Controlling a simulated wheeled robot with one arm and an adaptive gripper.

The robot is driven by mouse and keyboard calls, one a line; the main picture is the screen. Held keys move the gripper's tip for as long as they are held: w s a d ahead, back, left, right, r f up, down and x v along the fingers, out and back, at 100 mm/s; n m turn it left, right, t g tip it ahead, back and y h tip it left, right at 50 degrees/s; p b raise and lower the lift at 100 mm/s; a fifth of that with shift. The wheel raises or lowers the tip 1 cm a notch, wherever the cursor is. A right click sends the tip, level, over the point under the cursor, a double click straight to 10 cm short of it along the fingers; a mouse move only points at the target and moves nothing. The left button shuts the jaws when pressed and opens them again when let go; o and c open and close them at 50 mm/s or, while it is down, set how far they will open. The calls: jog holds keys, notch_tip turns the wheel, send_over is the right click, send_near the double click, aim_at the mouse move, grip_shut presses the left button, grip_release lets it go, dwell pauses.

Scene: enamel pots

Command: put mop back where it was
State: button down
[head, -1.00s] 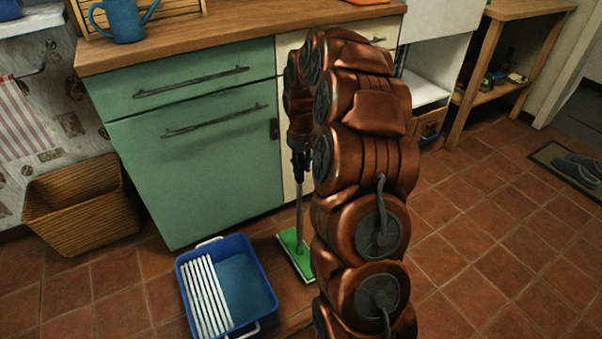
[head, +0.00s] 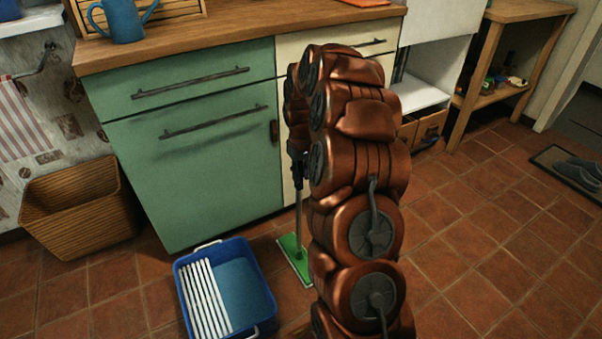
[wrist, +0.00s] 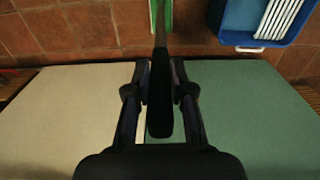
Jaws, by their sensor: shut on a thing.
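The mop has a thin grey pole (head: 299,211) and a flat green head (head: 295,260). It stands nearly upright in front of the cabinet, its head at the floor just right of the blue bucket. My gripper (head: 298,158) is shut on the upper part of the pole. In the wrist view, the dark mop handle (wrist: 160,95) runs between the two fingers of my gripper (wrist: 160,88), and part of the green head (wrist: 162,18) shows at the top edge. My arm hides part of the floor right of the mop.
A blue bucket (head: 262,322) with a white slatted wringer (head: 205,297) stands left of the mop. The green cabinet (head: 200,180) is close behind. A wicker basket (head: 80,210) stands at left, a wooden shelf (head: 500,60) at right.

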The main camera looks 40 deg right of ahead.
jog(key=c, duration=1)
grip_release()
notch_tip(320, 180, up, 12)
jog(key=p, duration=0.4)
jog(key=s+a+r+n, duration=0.1)
jog(key=s+a+r, duration=0.2)
jog(key=s+a, duration=0.5)
jog(key=s+a+g, duration=0.1)
jog(key=s+a, duration=0.4)
jog(key=s, duration=0.5)
jog(key=s+a+g, duration=0.1)
jog(key=s+a, duration=0.4)
jog(key=s, duration=0.5)
jog(key=s+a+g, duration=0.2)
jog(key=s+a, duration=0.4)
jog(key=s, duration=0.4)
jog(key=shift+s+a+f, duration=0.1)
